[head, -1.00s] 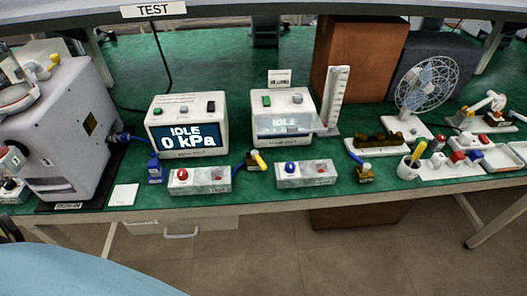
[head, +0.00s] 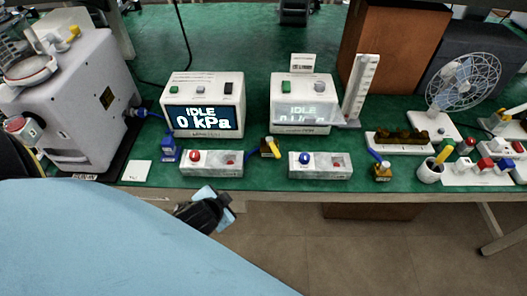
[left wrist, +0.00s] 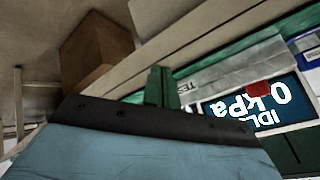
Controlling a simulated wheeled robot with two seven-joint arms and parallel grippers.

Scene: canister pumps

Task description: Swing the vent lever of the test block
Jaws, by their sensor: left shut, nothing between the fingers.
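A grey metal block (head: 211,170) stands at the table's front edge, before the left IDLE 0 kPa display. It has a round red knob (head: 195,156) and a small red part on its right; which part is the vent lever I cannot tell. In the left wrist view the block (left wrist: 215,78) is upside down, with a partly readable TEST label and a red part (left wrist: 258,89). My left gripper (head: 226,199) is shut and empty, in front of the table edge near the block, apparently not touching it. Its fingertips also show in the left wrist view (left wrist: 161,75). My right gripper is not in view.
A similar block with a blue knob (head: 304,158) stands to the right. A yellow-handled part (head: 271,147) sits between the blocks. A blue fitting (head: 168,150) and a white card (head: 137,171) lie left. The floor before the table is clear.

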